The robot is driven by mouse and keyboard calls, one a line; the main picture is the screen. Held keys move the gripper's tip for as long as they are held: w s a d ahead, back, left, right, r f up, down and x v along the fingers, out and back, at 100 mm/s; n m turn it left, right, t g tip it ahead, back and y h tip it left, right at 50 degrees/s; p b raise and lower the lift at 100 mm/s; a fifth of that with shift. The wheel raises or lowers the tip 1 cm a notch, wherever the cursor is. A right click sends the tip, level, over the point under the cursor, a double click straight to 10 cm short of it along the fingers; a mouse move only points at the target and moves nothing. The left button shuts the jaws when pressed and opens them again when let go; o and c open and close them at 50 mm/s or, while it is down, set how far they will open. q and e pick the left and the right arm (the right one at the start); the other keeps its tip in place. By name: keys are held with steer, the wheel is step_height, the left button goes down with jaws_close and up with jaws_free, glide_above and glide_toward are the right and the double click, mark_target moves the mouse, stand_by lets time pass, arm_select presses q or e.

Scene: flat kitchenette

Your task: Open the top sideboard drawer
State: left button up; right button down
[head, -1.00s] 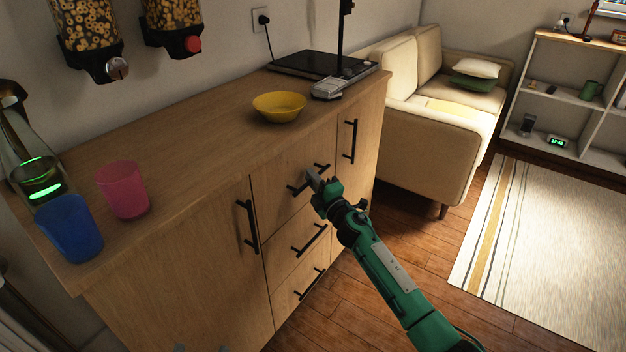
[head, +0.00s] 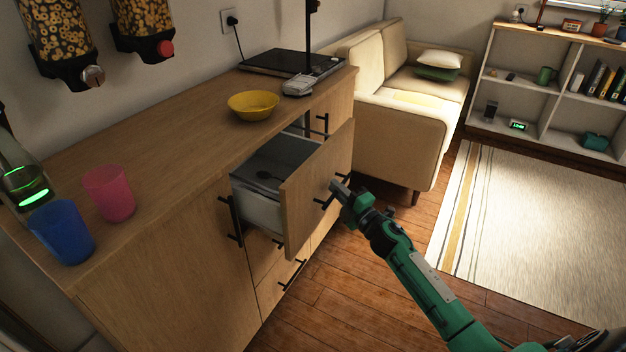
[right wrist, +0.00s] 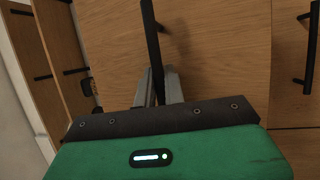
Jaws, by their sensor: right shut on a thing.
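The top sideboard drawer (head: 319,186) stands pulled well out from the sideboard (head: 170,280) in the head view. In the right wrist view the fingers (right wrist: 158,88) close around the dark handle (right wrist: 152,45), against the wooden front. My left gripper is not in view.
On the sideboard top stand a yellow bowl (head: 253,104), a pink cup (head: 109,194), a blue cup (head: 62,232) and a dark cooktop-like slab (head: 292,62). A sofa (head: 395,130) stands beyond the sideboard. The wooden floor (head: 330,290) in front is clear.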

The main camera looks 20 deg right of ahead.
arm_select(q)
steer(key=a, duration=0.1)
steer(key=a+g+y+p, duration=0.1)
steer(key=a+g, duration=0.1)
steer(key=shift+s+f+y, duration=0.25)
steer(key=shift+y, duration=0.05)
arm_select(e)
steer(key=s+d, duration=0.9)
steer(key=s, duration=0.2)
steer(key=shift+s, duration=0.4)
steer(key=shift+d, duration=0.1)
steer(key=c, duration=1.5)
jaws_free()
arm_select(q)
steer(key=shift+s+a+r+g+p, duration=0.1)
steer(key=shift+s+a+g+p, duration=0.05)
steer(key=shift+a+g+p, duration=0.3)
arm_select(e)
steer(key=v, duration=1.3)
steer(key=shift+s, duration=0.4)
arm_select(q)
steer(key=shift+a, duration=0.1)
arm_select(e)
steer(key=shift+d, duration=0.15)
